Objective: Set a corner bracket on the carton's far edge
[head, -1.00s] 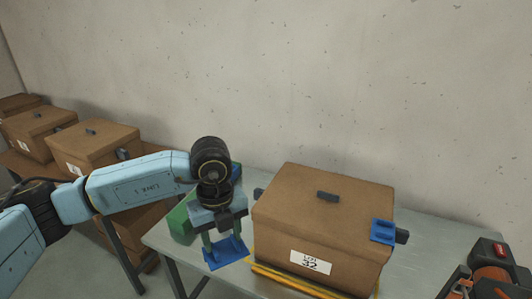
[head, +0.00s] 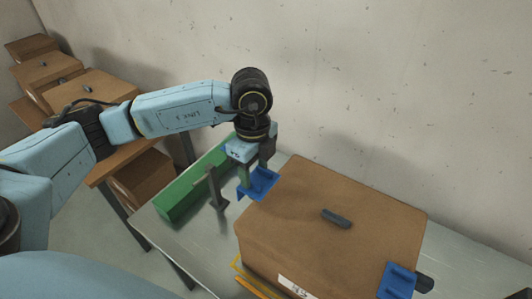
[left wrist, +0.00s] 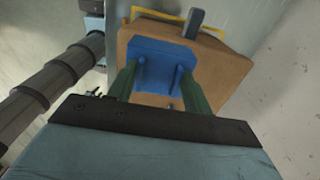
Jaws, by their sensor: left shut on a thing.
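The brown carton (head: 330,225) stands closed on the grey table, with a dark handle (head: 336,218) on its lid. My left gripper (head: 257,173) is shut on a blue corner bracket (head: 262,185) at the carton's far left corner. In the left wrist view, the bracket (left wrist: 158,62) sits between the green fingers (left wrist: 158,85), over the carton (left wrist: 222,66). I cannot tell whether it touches the carton. A second blue bracket (head: 397,281) sits on the carton's right edge, towards the front. My right gripper is not in view.
A green bin (head: 172,206) lies left of the carton, with a dark upright post (head: 215,190) between them. Yellow strips (head: 258,286) show at the carton's front. More cartons (head: 100,92) stand on a side bench at left. A bare wall (head: 400,90) rises behind.

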